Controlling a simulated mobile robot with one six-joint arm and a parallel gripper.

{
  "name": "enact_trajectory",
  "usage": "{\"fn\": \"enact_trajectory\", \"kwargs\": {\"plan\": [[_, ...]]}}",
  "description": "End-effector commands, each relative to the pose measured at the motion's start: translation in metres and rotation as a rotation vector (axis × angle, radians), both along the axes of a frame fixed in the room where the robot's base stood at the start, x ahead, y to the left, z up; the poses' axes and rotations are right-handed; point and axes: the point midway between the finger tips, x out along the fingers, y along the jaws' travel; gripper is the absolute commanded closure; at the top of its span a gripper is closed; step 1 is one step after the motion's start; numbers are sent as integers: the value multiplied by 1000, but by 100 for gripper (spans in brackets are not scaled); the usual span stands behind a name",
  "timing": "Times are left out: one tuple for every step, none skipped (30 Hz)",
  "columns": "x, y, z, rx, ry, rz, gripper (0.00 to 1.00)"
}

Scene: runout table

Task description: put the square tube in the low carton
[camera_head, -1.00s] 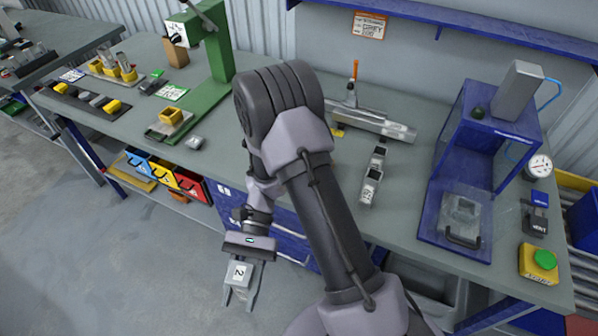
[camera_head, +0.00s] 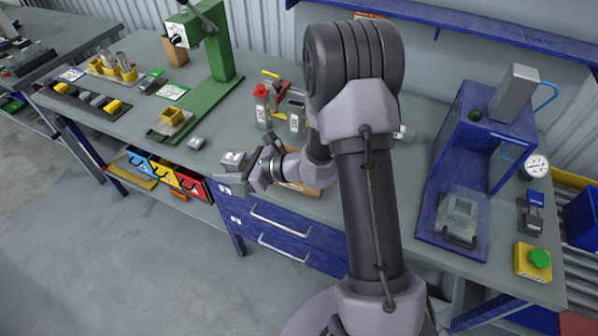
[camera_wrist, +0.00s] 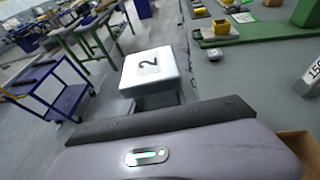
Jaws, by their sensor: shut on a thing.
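My gripper (camera_head: 232,178) is over the front edge of the table, left of the arm, pointing left. It is shut on a pale grey, box-shaped piece with a black 2 on its face, which fits the square tube (camera_head: 234,159). The square tube fills the middle of the wrist view (camera_wrist: 152,66), just beyond the gripper's dark bar. Its ends and the fingertips are largely hidden. A brown low carton (camera_head: 301,187) stands at the table's front edge, partly behind my wrist. Its corner shows at the lower right of the wrist view (camera_wrist: 303,148). The square tube is outside it.
A green press (camera_head: 213,85) and a small grey block (camera_head: 196,142) are to the left. A blue guarded fixture (camera_head: 462,165) is at the right. Drawers (camera_head: 280,225) lie below the table edge.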

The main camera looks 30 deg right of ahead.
Motion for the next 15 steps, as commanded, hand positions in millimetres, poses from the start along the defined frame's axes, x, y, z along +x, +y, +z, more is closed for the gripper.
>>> {"fn": "enact_trajectory", "kwargs": {"plan": [[9,-15,5,1,-2,-74,100],[15,-26,7,0,-1,-127,100],[22,-41,9,0,-1,-195,100],[27,-52,11,1,-2,-246,100],[31,-64,12,0,-1,-296,100],[36,-80,14,1,-1,-364,100],[40,-92,16,1,-1,-413,100],[42,-103,17,0,-1,-461,100],[45,-119,19,0,-1,-523,100],[46,-130,20,0,-2,-566,100],[47,-141,21,0,-2,-609,100],[48,-154,22,1,-1,-661,100],[48,-163,22,0,-1,-695,100],[49,-171,23,-1,-1,-728,100],[48,-181,23,0,-2,-767,100]]}}
